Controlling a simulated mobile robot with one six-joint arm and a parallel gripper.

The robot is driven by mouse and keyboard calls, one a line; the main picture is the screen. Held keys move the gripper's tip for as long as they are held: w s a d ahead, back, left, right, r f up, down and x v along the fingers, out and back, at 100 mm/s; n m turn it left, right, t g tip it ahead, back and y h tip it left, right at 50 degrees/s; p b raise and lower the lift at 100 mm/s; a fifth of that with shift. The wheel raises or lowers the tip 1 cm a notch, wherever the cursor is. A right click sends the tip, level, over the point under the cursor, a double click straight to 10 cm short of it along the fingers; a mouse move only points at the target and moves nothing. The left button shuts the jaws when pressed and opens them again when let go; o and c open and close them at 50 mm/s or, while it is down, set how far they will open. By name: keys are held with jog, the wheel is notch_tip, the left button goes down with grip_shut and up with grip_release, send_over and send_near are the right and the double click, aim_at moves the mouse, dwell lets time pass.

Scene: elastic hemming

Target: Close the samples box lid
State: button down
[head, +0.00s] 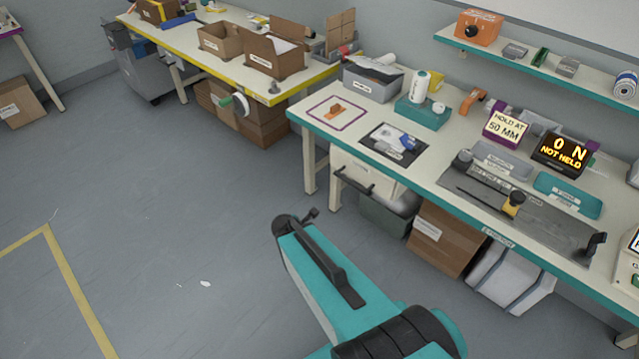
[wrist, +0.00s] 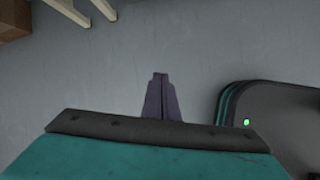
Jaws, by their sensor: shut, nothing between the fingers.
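Several labelled boxes are in the head view, and I cannot read for sure which one is the samples box. A cardboard box (head: 273,61) with a raised flap sits at the front of the yellow-edged table. A second open cardboard box (head: 221,44) is to its left. A grey box (head: 370,86) with white material at its top stands on the teal-edged bench. My gripper (wrist: 160,76) is shut and empty over bare floor in the wrist view. In the head view my arm is low at the front, away from all these boxes, and the fingers cannot be made out.
The teal-edged bench (head: 312,118) runs along the right, with a drawer (head: 366,172) and a cardboard box (head: 440,236) under it. The yellow-edged table (head: 190,58) is behind. The floor (head: 150,200) at left is largely clear.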

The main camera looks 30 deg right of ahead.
jog(key=s+a+f+m+g+y, duration=0.1)
jog(key=s+a+f+m+g, duration=0.1)
jog(key=s+a+m, duration=0.2)
jog(key=s+a+f+m+g+y+p, duration=0.1)
jog(key=s+a+f+m+g+y, duration=0.1)
jog(key=s+a+m, duration=0.3)
jog(key=s+a+f+m+g+y+p, duration=0.1)
jog(key=s+a+f+m+g+y, duration=0.1)
jog(key=s+m, duration=0.6)
jog(key=shift+s+a+f+m+g, duration=0.4)
jog(key=shift+s+a+f+g, duration=0.9)
jog(key=shift+s, duration=2.2)
jog(key=shift+a+r+t, duration=0.25)
jog(key=shift+r+t, duration=0.1)
jog(key=shift+t, duration=0.15)
